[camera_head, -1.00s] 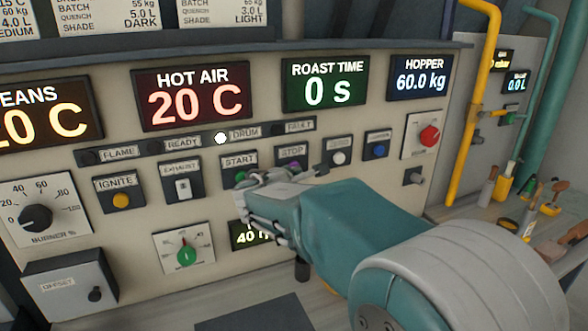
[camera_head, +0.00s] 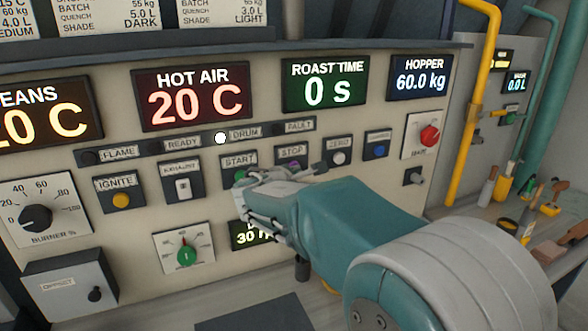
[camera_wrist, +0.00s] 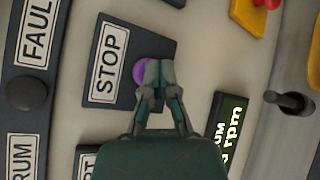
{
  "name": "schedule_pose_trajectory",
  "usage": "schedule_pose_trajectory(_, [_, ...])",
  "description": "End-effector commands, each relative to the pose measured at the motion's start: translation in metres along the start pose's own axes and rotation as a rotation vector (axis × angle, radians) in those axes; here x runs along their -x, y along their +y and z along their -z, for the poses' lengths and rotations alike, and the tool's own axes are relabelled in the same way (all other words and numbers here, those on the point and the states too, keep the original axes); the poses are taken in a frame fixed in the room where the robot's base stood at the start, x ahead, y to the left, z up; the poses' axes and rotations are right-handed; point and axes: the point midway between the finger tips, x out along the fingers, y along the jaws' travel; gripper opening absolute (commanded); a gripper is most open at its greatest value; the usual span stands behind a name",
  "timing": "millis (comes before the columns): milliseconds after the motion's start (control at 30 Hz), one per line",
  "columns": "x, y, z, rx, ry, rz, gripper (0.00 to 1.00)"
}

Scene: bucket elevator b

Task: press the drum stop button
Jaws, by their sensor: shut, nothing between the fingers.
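The STOP button is a purple round button (camera_wrist: 139,74) on a dark plate (camera_wrist: 107,88) labelled STOP, seen in the wrist view. My gripper (camera_wrist: 160,72) is shut and empty, its fingertips over the right part of the purple button; they appear to touch it, but the exact contact is hard to tell. In the head view the STOP plate (camera_head: 291,151) shows just above my gripper (camera_head: 265,176), which hides most of its button. The white DRUM lamp (camera_head: 220,138) is lit.
The START button (camera_head: 239,176) is close on the left, and the ZERO button (camera_head: 339,158) on the right. A drum rpm display (camera_wrist: 229,130) sits below, partly hidden by my arm. A red knob (camera_head: 430,136) is further right.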

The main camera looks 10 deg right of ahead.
Motion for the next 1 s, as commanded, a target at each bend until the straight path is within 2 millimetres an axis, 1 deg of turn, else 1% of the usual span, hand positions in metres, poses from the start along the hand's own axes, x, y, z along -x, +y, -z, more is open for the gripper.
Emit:
schedule_pose_trajectory(300, [0.011,-0.007,-0.007,-0.001,0.0,0.0,0.0])
schedule_pose_trajectory(667, [0.013,-0.009,-0.009,0.0,0.0,0.0,0.0])
schedule_pose_trajectory(1000, [0.032,-0.023,-0.023,0.001,0.0,0.0,0.0])
